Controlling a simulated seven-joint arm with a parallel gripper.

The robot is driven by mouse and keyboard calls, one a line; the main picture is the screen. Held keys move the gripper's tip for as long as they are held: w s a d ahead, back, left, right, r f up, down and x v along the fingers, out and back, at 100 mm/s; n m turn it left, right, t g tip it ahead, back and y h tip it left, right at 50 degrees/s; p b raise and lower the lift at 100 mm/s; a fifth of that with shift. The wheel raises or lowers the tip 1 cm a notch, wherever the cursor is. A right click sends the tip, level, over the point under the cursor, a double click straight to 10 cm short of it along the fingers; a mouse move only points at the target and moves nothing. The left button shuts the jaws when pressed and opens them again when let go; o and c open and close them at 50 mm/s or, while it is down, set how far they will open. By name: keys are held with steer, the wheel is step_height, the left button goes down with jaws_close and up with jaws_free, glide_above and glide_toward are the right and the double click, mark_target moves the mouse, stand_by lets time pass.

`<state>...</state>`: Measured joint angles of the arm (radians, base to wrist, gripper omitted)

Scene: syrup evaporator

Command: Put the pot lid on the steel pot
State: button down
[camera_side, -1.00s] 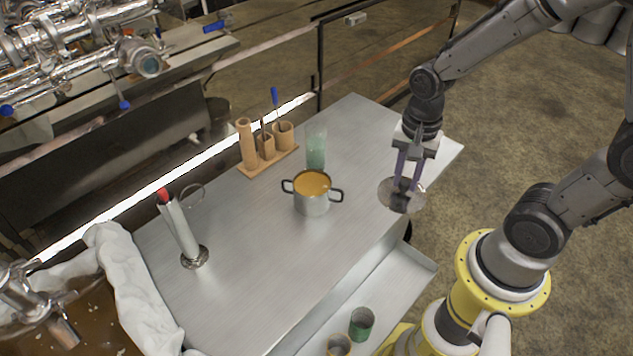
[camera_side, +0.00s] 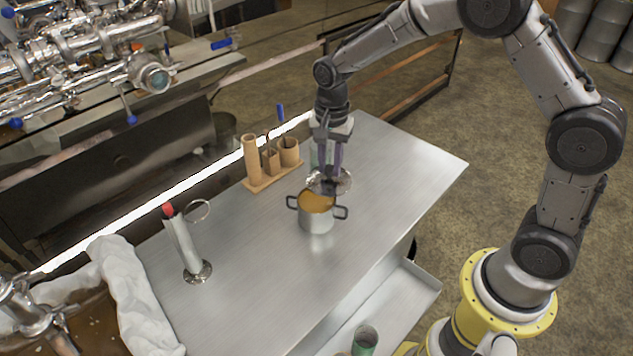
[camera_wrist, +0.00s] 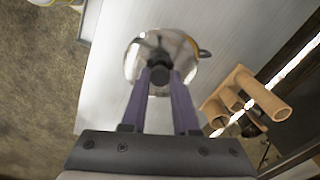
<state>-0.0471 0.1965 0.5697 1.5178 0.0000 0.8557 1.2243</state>
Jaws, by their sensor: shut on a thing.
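The steel pot (camera_side: 316,222) stands on the metal table, uncovered at its near side, with two dark side handles and orange-brown contents. My gripper (camera_side: 330,182) is shut on the dark knob of the pot lid (camera_side: 345,181), a shiny round disc. The lid is held above the pot's far right part and is off to that side, not seated on the rim. In the wrist view, the fingers (camera_wrist: 160,78) grip the knob and the lid (camera_wrist: 138,62) covers most of the pot; only a handle (camera_wrist: 205,53) and part of the rim show.
A wooden holder (camera_side: 262,184) with several cups stands behind and left of the pot. A greenish glass is mostly hidden behind my gripper. A steel cylinder with a red top (camera_side: 182,243) stands at the left. The table (camera_side: 405,170) is clear to the right.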

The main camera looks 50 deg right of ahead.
mark_target(316, 171)
steer(key=w+f, duration=0.4)
steer(key=f, duration=0.1)
steer(key=shift+a, duration=0.1)
steer(key=shift+f, duration=1.45)
steer(key=shift+f, duration=0.4)
steer(key=c, duration=0.7)
jaws_free()
steer(key=shift+r, duration=0.1)
